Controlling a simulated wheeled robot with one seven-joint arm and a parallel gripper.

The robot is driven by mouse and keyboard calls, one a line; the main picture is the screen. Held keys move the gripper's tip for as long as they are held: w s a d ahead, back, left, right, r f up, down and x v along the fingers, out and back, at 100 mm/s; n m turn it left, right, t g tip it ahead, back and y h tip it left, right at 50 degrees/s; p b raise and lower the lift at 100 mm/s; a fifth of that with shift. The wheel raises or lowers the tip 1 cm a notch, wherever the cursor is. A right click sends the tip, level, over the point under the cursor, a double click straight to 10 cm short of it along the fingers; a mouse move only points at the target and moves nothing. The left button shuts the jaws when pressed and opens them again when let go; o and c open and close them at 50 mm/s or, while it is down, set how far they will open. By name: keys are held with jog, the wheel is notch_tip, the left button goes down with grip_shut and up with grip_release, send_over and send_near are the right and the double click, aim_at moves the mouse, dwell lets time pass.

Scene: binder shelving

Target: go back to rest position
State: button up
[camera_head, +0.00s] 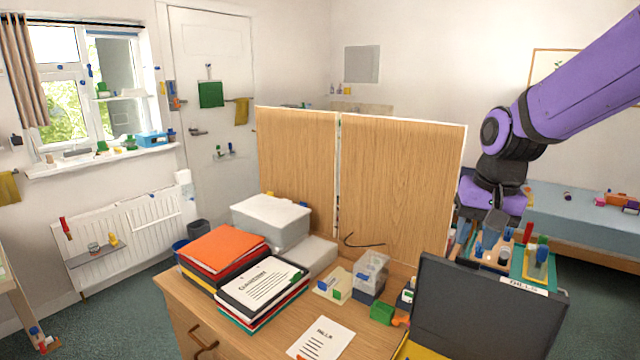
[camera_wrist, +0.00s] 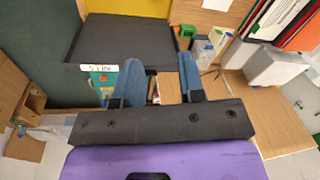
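My gripper (camera_head: 489,236) is at the right in the camera_head view, pointing down behind the dark binder, with my purple arm reaching in from the upper right. In the camera_wrist view my gripper (camera_wrist: 159,78) shows two blue fingers spread apart with nothing held between them. The dark binder (camera_head: 485,315) labelled BILLS stands at the desk's front right. It also shows in the camera_wrist view (camera_wrist: 118,42), beyond the fingers and apart from them as far as I can tell.
The desk (camera_head: 245,322) carries stacked binders (camera_head: 262,286), a grey box (camera_head: 270,222), a BILLS sheet (camera_head: 321,339) and small clear boxes (camera_head: 371,270). A wooden partition (camera_head: 400,185) rises behind. Cluttered trays lie below my gripper. Open air surrounds my arm above.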

jog(key=s+d+r+n+t, duration=0.1)
jog(key=s+d+r+t, duration=0.1)
jog(key=s, duration=0.7)
jog(key=s+d+r+n+t+h, duration=0.1)
jog(key=s+r+n+t, duration=0.1)
jog(key=s+r, duration=0.3)
jog(key=s, duration=0.4)
jog(key=shift+s+d+r, duration=0.3)
jog(key=shift+s+d, duration=0.05)
jog(key=shift+s, duration=0.05)
